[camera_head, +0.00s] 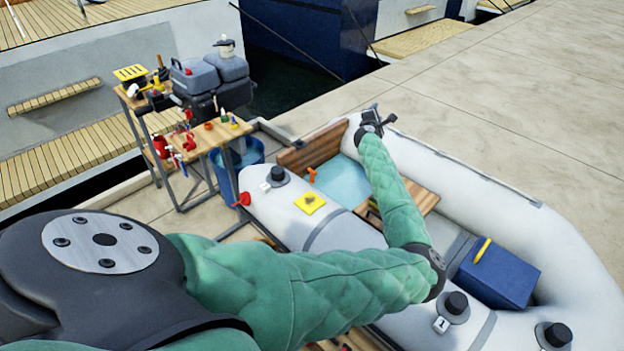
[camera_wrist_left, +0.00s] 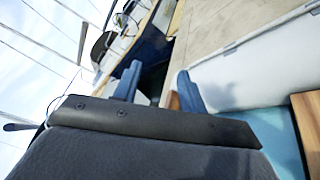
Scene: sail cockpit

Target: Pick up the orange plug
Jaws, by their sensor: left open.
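The orange plug (camera_head: 311,174) is a small orange piece in the head view, by the inner edge of the grey inflatable boat's near tube, close to the wooden transom (camera_head: 312,148). My left gripper (camera_head: 379,114) is above the boat's far tube, beyond and to the right of the plug, apart from it. In the left wrist view my left gripper (camera_wrist_left: 158,86) shows two blue fingers spread apart with nothing between them. I cannot make out the plug in that view. My right gripper is not in view.
A yellow patch (camera_head: 310,202) lies on the near tube (camera_head: 262,200). A workbench (camera_head: 206,137) with tools stands left, beside a blue bucket (camera_head: 250,152). A blue box (camera_head: 497,273) sits in the boat. The dock (camera_head: 490,100) beyond is clear.

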